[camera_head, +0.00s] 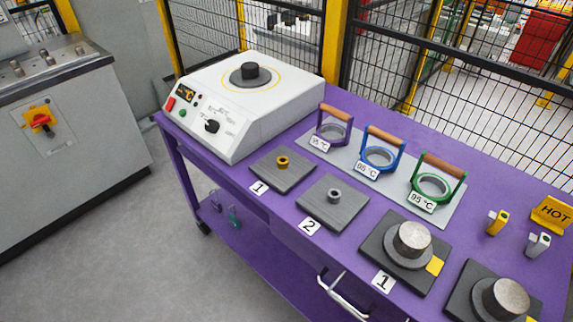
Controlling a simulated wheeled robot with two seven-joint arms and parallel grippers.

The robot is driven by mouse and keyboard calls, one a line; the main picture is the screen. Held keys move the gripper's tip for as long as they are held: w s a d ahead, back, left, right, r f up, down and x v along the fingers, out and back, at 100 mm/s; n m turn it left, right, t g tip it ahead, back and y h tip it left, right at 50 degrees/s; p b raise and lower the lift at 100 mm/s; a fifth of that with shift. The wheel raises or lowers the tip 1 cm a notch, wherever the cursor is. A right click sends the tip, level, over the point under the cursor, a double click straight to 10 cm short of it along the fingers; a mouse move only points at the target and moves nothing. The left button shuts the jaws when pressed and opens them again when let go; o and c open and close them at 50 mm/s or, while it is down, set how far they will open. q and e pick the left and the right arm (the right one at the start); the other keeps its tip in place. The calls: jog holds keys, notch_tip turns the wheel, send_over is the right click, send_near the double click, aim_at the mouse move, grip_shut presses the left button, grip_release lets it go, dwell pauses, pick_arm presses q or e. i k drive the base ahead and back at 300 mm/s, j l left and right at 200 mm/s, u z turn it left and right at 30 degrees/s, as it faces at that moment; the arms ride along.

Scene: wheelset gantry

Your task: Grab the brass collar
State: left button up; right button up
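The brass collar (282,162) is a small gold-coloured ring. It sits on a dark grey square plate (264,175) on the purple table, beside a label reading 1. A similar grey steel collar (334,195) sits on the neighbouring plate (318,212), beside a label reading 2. Neither of my grippers shows in the head view, and nothing is touching the brass collar.
A white heater (240,125) with a dark round hub stands behind the collar plates. Purple, blue (379,158) and green handled rings stand on a grey mat to the right. Metal cylinders (411,239) on dark plates stand nearer front right. A yellow HOT sign (552,213) stands far right.

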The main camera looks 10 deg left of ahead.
aim_at(282, 162)
jog(key=i+j+u, duration=0.15)
jog(key=j, duration=0.2)
jog(key=j+u, duration=0.2)
jog(key=j, duration=0.15)
jog(key=i+j+u, duration=0.15)
jog(key=j, duration=0.15)
jog(key=i+j+u, duration=0.15)
jog(key=j, duration=0.15)
